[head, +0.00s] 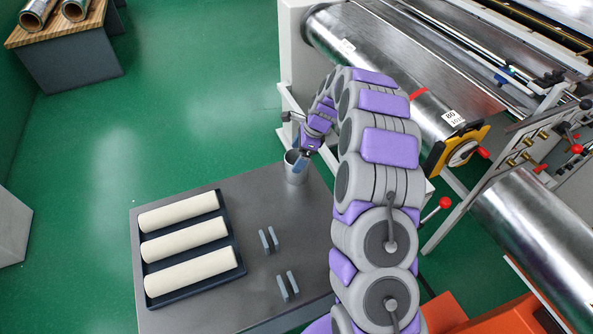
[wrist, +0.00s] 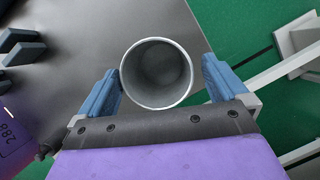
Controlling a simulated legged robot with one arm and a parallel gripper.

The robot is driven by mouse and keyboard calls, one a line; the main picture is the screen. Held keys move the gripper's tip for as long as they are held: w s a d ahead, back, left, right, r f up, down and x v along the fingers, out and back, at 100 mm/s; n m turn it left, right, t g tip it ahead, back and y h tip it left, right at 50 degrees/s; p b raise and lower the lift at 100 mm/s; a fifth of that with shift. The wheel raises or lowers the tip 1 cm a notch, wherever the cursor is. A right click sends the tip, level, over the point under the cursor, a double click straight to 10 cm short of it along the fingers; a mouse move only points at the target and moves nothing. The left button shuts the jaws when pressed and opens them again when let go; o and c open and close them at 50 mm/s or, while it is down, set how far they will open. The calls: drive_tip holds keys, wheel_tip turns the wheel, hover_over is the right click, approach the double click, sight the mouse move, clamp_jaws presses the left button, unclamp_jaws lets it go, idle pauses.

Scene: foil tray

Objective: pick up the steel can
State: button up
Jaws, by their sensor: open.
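The steel can (head: 296,172) stands upright near the far right corner of the grey table. In the wrist view its open round mouth (wrist: 157,102) faces the camera, and the inside looks empty. My gripper (head: 301,158) is at the can from above, at the end of my grey and purple arm. In the wrist view my gripper (wrist: 160,90) is open, with one blue finger on each side of the can. A narrow gap shows between the can and each finger. The lower part of the can is hidden in the wrist view.
A dark foil tray (head: 240,262) with three cream rolls lies on the left of the grey table (head: 190,318). Small grey upright holders (head: 268,240) stand between tray and arm. A large roller machine (head: 400,80) is close behind on the right. Green floor is open at left.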

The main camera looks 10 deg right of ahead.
drive_tip(key=b+x, duration=0.1)
drive_tip(key=x, duration=0.1)
drive_tip(key=b+x, duration=0.1)
drive_tip(key=x, duration=0.2)
drive_tip(key=shift+s+d+f, duration=0.2)
drive_tip(key=shift+r, duration=0.1)
drive_tip(key=shift+c, duration=0.2)
drive_tip(key=c, duration=0.9)
drive_tip(key=shift+r, duration=0.1)
drive_tip(key=shift+c, duration=0.2)
